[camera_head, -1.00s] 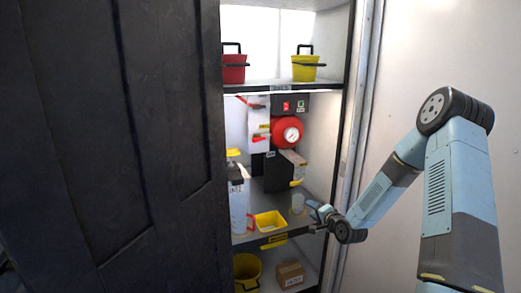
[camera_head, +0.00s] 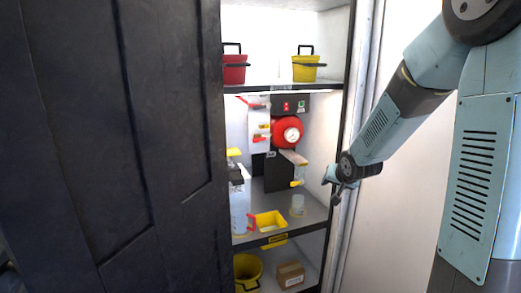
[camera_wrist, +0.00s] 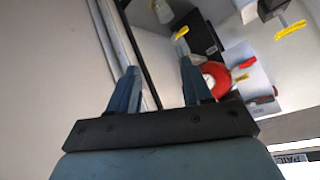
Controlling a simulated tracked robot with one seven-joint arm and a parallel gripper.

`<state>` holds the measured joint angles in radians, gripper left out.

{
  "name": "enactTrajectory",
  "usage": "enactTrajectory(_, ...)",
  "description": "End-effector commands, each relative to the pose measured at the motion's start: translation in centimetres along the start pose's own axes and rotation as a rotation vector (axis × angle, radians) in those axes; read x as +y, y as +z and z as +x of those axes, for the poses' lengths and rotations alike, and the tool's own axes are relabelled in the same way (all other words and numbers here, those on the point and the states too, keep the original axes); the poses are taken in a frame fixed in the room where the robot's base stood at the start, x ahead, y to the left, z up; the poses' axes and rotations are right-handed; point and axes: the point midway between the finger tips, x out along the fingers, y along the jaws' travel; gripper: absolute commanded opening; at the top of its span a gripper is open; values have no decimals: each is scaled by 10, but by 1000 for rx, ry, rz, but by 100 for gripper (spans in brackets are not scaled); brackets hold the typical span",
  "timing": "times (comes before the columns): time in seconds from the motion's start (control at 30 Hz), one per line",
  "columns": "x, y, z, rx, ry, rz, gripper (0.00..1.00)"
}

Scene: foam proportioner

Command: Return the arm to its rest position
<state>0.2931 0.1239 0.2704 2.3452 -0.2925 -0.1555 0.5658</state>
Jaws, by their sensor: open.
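My gripper (camera_head: 332,184) is at the right edge of the cabinet opening, in front of the door frame, and clear of the shelf. In the wrist view my gripper (camera_wrist: 158,88) shows its two blue fingers spread apart with nothing between them. The arm comes in from the right of the head view, bent at the elbow near the top right. The wrist view shows the red round unit (camera_wrist: 213,78) beyond the right finger.
Red (camera_head: 233,70) and yellow (camera_head: 305,69) buckets stand above. A dark door (camera_head: 110,150) fills the left. The white wall is close on the right.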

Motion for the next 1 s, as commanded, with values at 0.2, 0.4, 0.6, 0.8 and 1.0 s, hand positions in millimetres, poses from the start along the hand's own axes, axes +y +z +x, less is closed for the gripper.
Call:
enactTrajectory(0.2, 0, -1, -66, -31, 87, -85, 49)
enactTrajectory(0.4, 3, 7, -126, -74, 149, -144, 49)
enactTrajectory(0.6, 5, 24, -185, -126, 181, -188, 49)
enactTrajectory(0.8, 8, 50, -242, -186, 184, -227, 49)
enactTrajectory(1.0, 11, 82, -294, -252, 156, -263, 49)
